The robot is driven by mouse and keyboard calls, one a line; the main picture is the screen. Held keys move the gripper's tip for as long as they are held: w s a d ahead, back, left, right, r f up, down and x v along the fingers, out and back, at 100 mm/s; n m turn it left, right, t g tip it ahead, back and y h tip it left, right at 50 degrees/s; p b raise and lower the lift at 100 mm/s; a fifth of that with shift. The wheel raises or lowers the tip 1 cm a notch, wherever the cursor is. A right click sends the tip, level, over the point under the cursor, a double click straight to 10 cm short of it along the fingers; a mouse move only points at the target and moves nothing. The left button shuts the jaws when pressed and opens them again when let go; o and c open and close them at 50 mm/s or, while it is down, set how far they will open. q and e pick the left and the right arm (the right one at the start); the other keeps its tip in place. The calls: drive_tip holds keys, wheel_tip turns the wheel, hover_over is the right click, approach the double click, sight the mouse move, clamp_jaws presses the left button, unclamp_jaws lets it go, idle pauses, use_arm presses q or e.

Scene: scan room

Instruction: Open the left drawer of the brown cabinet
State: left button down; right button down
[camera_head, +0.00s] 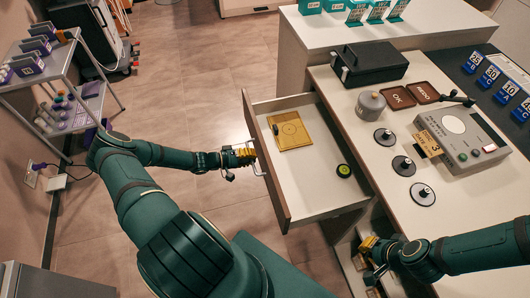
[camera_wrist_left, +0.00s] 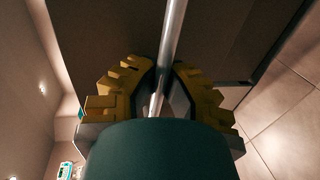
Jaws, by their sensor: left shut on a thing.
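The left drawer (camera_head: 319,201) of the brown cabinet (camera_head: 366,190) is pulled well out in the head view, with its brown front panel facing left. My left gripper (camera_head: 248,156) is at the outside of that panel, shut on the drawer's handle (camera_head: 257,165). In the left wrist view the silver bar handle (camera_wrist_left: 172,40) runs between the yellow fingers of my left gripper (camera_wrist_left: 164,82). My right gripper (camera_head: 370,246) is low, beside the cabinet's front at the lower right. Its fingers are too small to tell whether they are open.
The drawer holds a yellow plate (camera_head: 290,136) and a green-black round item (camera_head: 344,171). The cabinet top carries a black case (camera_head: 368,62), a grey canister (camera_head: 370,104), several discs and a grey device (camera_head: 462,138). A shelf cart (camera_head: 62,90) stands left; floor between is clear.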

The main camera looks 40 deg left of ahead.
use_arm(q)
drive_tip(key=shift+v, duration=0.9)
drive_tip(key=shift+f, duration=0.2)
drive_tip(key=c, duration=1)
unclamp_jaws()
drive_tip(key=v, duration=1.2)
drive_tip(key=shift+f, duration=0.1)
drive_tip(key=shift+s, duration=0.1)
